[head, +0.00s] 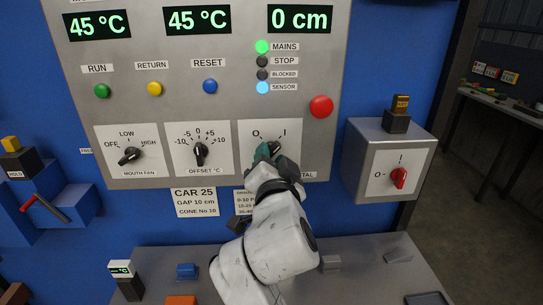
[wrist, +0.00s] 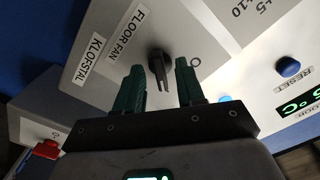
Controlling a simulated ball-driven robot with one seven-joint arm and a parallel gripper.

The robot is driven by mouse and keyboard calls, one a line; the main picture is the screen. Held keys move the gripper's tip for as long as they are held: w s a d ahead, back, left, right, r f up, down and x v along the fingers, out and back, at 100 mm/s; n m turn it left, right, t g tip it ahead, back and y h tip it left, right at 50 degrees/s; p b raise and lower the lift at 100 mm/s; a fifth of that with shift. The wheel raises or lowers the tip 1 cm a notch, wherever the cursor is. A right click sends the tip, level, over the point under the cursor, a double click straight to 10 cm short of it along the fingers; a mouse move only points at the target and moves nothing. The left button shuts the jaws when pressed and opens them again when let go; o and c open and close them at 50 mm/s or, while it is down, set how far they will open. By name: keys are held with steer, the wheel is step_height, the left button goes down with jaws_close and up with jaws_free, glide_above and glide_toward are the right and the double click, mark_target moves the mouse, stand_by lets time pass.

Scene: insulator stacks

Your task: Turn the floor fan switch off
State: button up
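The floor fan switch is a black rotary knob at the lower right of the grey panel. In the wrist view the knob (wrist: 159,68) shows beside the FLOOR FAN label, with the O mark to its right. Its forked end points down in that picture, away from the O. In the head view the knob (head: 276,147) is partly covered by my gripper, and its visible part leans toward the I mark. My gripper (wrist: 160,70) has its two green fingers apart, one on each side of the knob. I cannot tell whether either finger touches it. The gripper also shows in the head view (head: 268,151).
Left of the switch are the OFFSET knob (head: 200,152) and the MOUTH FAN knob (head: 130,155). A red button (head: 321,106) sits just above right. A grey box (head: 372,165) with a red switch (head: 399,177) juts out at the right. A grey bench (head: 385,275) lies below.

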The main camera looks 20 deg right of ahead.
jaws_close()
stand_by(0.4)
steer(key=shift+n, duration=0.3)
steer(key=n, duration=0.3)
steer(key=n+p, duration=0.1)
steer(key=n, duration=0.3)
steer(key=shift+d, duration=0.1)
steer(key=n+p, duration=0.1)
steer(key=n, duration=0.3)
steer(key=shift+n+p, duration=0.3)
steer(key=shift+p, duration=0.05)
steer(key=shift+n+p, duration=0.8)
steer(key=shift+n, duration=1)
